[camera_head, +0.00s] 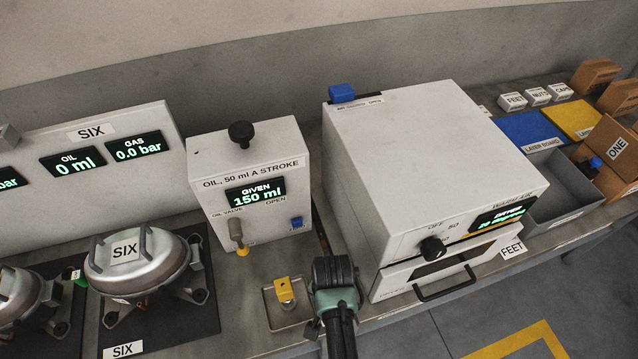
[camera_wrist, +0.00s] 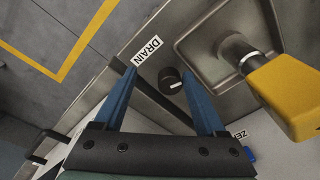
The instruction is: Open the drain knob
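The drain knob (camera_wrist: 171,81) is a small round black knob with a white line on its face, in the wrist view. It sits on a grey metal surface beside a white DRAIN label (camera_wrist: 147,50). My gripper (camera_wrist: 157,58) is open, its two blue fingers spread on either side of the knob, with a visible gap to it; whether they touch the surface I cannot tell. In the head view my dark and green wrist (camera_head: 335,285) is at the bench's front edge, right of the metal tray. The fingers and the drain knob are hidden there.
A shallow metal tray (camera_head: 268,309) with a yellow-topped part (camera_head: 285,291) stands close to my gripper's side. The white dryer (camera_head: 420,150) with a black drawer handle is at the right. The oil dispenser (camera_head: 252,158) stands behind. A compressor (camera_head: 140,270) sits at the left.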

